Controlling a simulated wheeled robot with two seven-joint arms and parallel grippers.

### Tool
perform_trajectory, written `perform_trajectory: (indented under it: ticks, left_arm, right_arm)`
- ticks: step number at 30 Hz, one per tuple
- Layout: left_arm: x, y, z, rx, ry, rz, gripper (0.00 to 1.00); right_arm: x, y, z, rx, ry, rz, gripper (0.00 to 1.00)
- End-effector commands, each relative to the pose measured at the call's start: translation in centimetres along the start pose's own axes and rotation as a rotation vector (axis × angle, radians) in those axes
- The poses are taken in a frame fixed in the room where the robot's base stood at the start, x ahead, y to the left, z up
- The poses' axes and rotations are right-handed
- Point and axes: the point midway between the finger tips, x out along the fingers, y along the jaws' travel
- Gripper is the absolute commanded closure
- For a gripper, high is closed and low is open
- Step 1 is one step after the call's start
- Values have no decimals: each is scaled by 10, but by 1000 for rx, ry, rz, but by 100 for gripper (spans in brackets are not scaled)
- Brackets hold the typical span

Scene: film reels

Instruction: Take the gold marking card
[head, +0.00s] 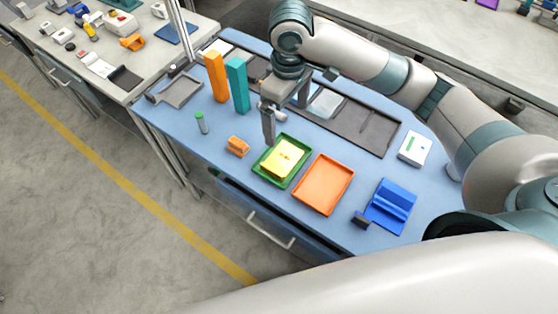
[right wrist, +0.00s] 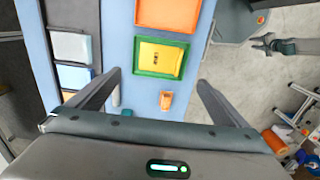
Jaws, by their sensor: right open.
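The gold marking card appears to be the flat yellow piece (head: 284,158) with a small dark mark, lying in a green-rimmed tray (head: 258,169). It also shows in the right wrist view (right wrist: 161,60). Whether it is one card or a stack I cannot tell. My right gripper (head: 286,124) is open and empty, pointing down above the table, behind the green tray and apart from the card. Its two fingers (right wrist: 160,82) show spread in the right wrist view. What seems to be my left gripper (right wrist: 264,44) shows small over the floor there; its jaws are unclear.
An orange tray (head: 323,185) stands right of the green one, and a small orange block (head: 238,146) left of it. Orange (head: 215,77) and teal (head: 238,86) columns stand behind left. A blue stand (head: 391,206) is at right. Bare blue tabletop lies at front left.

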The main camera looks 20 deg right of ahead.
Motion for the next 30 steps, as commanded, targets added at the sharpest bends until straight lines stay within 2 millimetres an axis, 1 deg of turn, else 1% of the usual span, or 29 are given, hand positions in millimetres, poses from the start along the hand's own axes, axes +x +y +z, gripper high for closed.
perform_trajectory:
  ticks: [5,8,11,18,24,27,30]
  left_arm:
    - [-2,0,-1,0,1,0,69]
    - [-4,0,-1,0,1,0,69]
    - [-9,0,-2,0,1,0,69]
    - [-19,1,-3,0,1,1,69]
    - [-26,0,-4,0,1,1,69]
    - [-27,0,-4,0,1,1,69]
    - [-27,0,-4,0,1,1,69]
  right_arm:
    - [10,-1,0,1,-2,-3,2]
    - [22,-1,1,1,-5,-3,2]
    - [37,0,1,2,-5,-3,2]
    - [81,-1,2,2,-6,-2,2]
    - [111,0,1,2,-3,-1,2]
    - [118,0,1,0,-1,-1,2]
    - [122,0,0,0,0,0,2]
